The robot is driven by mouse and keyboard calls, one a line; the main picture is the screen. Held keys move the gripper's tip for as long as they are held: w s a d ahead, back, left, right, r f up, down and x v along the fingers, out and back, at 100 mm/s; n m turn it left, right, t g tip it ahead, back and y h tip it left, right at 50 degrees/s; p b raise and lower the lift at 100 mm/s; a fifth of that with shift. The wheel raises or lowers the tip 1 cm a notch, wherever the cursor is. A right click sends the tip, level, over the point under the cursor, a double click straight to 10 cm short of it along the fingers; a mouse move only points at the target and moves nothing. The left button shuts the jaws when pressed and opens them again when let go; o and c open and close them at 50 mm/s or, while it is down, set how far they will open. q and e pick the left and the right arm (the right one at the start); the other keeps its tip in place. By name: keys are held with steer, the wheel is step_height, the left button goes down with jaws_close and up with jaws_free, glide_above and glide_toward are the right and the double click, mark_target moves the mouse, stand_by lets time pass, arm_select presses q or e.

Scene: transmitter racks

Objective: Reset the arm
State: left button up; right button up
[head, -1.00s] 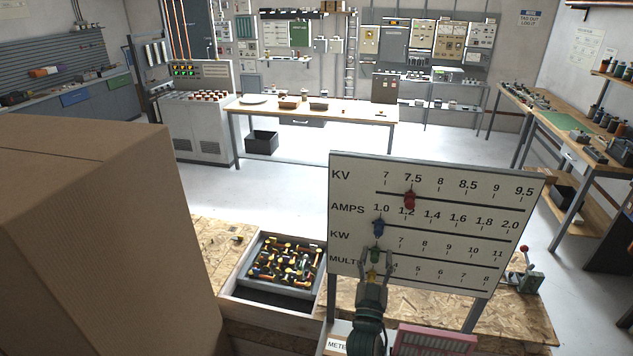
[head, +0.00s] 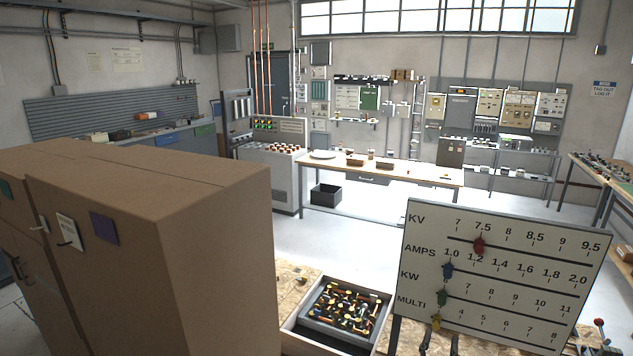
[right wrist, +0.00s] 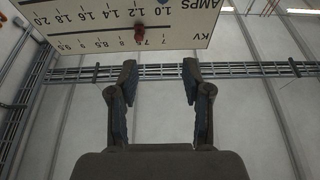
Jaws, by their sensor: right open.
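A white meter board (head: 500,275) stands at the right of the head view with scales marked KV, AMPS, KW and MULTI. A red slider (head: 479,246) sits near 7.5 on KV, a blue slider (head: 447,271) near 1.0 on AMPS. A green slider (head: 441,298) and a yellow slider (head: 436,322) sit at the left ends of KW and MULTI. My right gripper (head: 439,342) shows only its fingertips at the bottom edge, below the yellow slider. In the right wrist view the right gripper (right wrist: 159,80) is open and empty, with the board beyond it. My left gripper is not in view.
A large brown cabinet (head: 215,215) fills the left foreground. An open tray (head: 305,345) of jumbled parts lies on the chipboard bench (head: 290,275) beside the board. A small lever device (head: 600,335) is at the lower right. A workbench (head: 400,174) stands behind across open floor.

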steer(key=s+a+f+n+g+y, duration=0.15)
steer(key=s+f+g+y, duration=0.35)
steer(key=f, duration=0.8)
steer(key=s+a+f+n+g+y, duration=0.15)
steer(key=s+f+g, duration=0.25)
steer(key=s+f, duration=0.65)
steer(key=s+a+f+n+g+y, duration=0.2)
steer(key=s+f+g, duration=0.2)
steer(key=s+f, duration=0.3)
steer(key=s+a+f+n+g+y, duration=0.25)
steer(key=s+f, duration=0.35)
steer(key=s, duration=0.4)
step_height(320, 180, down, 29)
steer(key=s+g+h+b, duration=0.1)
steer(key=s+g+b, duration=0.1)
steer(key=s, duration=0.1)
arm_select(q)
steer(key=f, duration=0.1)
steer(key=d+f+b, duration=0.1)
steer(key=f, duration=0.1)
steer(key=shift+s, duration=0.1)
arm_select(e)
steer(key=s+d+f, duration=0.1)
steer(key=s+f, duration=0.7)
steer(key=s+d+f+g, duration=0.1)
steer(key=s+d+f, duration=0.1)
steer(key=s+f, duration=0.6)
steer(key=shift+s+d+f, duration=0.2)
steer(key=shift+s+d, duration=0.05)
steer(key=shift+s, duration=0.2)
